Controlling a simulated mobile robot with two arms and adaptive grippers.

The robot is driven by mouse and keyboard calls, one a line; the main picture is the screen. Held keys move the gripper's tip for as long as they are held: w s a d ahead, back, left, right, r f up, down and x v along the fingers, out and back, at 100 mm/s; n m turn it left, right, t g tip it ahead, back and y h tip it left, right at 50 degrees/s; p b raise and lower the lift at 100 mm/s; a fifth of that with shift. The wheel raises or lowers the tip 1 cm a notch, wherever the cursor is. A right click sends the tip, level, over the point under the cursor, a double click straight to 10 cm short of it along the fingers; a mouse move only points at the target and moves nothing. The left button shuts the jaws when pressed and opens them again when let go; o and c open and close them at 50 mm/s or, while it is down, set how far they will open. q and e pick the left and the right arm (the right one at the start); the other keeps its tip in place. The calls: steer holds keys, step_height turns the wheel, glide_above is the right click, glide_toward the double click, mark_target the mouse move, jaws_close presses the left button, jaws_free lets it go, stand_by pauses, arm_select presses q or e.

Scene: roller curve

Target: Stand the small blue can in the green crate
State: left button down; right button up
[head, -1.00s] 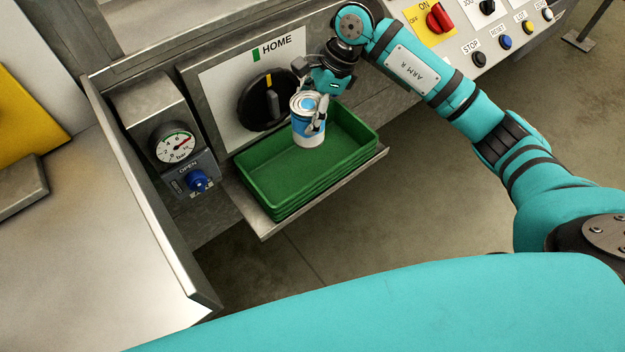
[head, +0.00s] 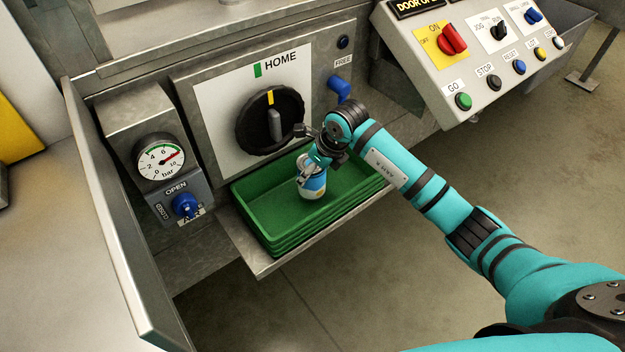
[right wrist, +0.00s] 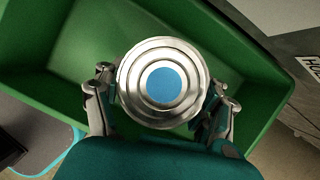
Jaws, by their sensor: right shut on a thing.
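The small blue can (head: 313,187) has a blue and white label and a silver top. My right gripper (head: 312,168) is shut on it near its top. The can looks upright, within the outline of the green crate (head: 262,213). I cannot tell whether its base touches the crate floor. In the right wrist view the can's round lid (right wrist: 163,84) with a blue centre sits between the two fingers (right wrist: 162,100), with the green crate (right wrist: 45,75) around and below it. My left gripper is not in view.
The crate stands on a metal shelf (head: 262,262) below a panel with a black dial (head: 270,122). A blue knob (head: 186,205) and a gauge (head: 161,158) are to the left. A blue handle (head: 340,88) and a button console (head: 460,60) are to the right.

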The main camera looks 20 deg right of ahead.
step_height(320, 180, down, 3)
steer(key=shift+r, duration=0.15)
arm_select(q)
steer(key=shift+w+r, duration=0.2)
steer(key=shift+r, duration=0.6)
arm_select(e)
steer(key=shift+f, duration=0.2)
steer(key=shift+f, duration=0.15)
steer(key=o, duration=1.3)
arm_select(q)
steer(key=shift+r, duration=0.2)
arm_select(e)
steer(key=shift+o, duration=0.2)
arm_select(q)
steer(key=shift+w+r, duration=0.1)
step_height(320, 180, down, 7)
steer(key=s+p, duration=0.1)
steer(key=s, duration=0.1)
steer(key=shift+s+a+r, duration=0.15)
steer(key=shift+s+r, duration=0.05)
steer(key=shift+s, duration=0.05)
arm_select(e)
steer(key=v, duration=1.2)
